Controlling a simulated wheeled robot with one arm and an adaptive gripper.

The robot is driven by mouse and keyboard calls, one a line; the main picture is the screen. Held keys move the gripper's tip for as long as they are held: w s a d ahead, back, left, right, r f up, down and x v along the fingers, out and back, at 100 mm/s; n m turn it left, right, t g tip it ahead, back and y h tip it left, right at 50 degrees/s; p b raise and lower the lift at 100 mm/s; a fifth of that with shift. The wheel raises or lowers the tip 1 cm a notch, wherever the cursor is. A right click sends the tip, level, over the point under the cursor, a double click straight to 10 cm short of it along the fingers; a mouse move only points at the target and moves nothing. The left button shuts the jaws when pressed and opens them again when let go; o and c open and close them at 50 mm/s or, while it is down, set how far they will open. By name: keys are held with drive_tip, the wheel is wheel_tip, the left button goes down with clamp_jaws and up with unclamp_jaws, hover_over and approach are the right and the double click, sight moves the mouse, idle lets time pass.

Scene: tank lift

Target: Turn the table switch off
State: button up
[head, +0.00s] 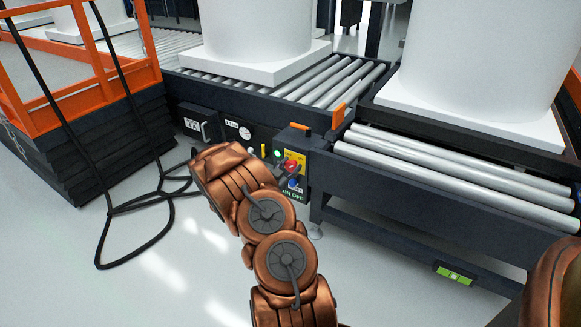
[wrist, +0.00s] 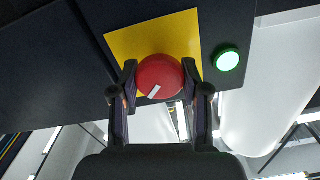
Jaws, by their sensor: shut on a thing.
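The table switch is a round red knob (wrist: 160,77) with a white mark, set on a yellow plate (wrist: 122,44) on a dark control box. My gripper (wrist: 163,90) has one finger on each side of the knob and is shut on it. In the wrist view the white mark lies slanted. A green lamp (wrist: 227,60) beside the knob is lit. In the head view the red knob (head: 291,165) shows at the end of my copper arm, with the lit green lamp (head: 277,154) to its left and a blue knob (head: 293,184) below it.
Roller tables (head: 450,174) carry large white tanks (head: 478,50) behind and right of the box. An orange-railed lift (head: 72,83) stands at the left. Black cables (head: 135,205) hang to the floor there. The floor (head: 150,285) in front is otherwise clear.

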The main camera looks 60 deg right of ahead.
drive_tip(key=shift+d, duration=0.1)
drive_tip(key=c, duration=0.4)
drive_tip(key=shift+r+p, duration=0.1)
drive_tip(key=shift+p, duration=0.35)
drive_tip(key=n+p, duration=0.2)
drive_tip(key=p, duration=0.1)
drive_tip(key=shift+r, duration=0.2)
drive_tip(key=n+p, duration=0.1)
drive_tip(key=p, duration=0.1)
drive_tip(key=shift+n+p, duration=0.3)
drive_tip(key=n+p, duration=0.4)
drive_tip(key=p, duration=0.2)
drive_tip(key=shift+w+n, duration=0.1)
drive_tip(key=shift+n, duration=0.2)
drive_tip(key=n+p, duration=0.4)
drive_tip(key=shift+f+n, duration=0.1)
drive_tip(key=shift+n, duration=0.2)
drive_tip(key=shift+f+n+p, duration=0.2)
drive_tip(key=shift+n+p, duration=0.9)
drive_tip(key=shift+n, duration=1.4)
drive_tip(key=shift+w, duration=0.1)
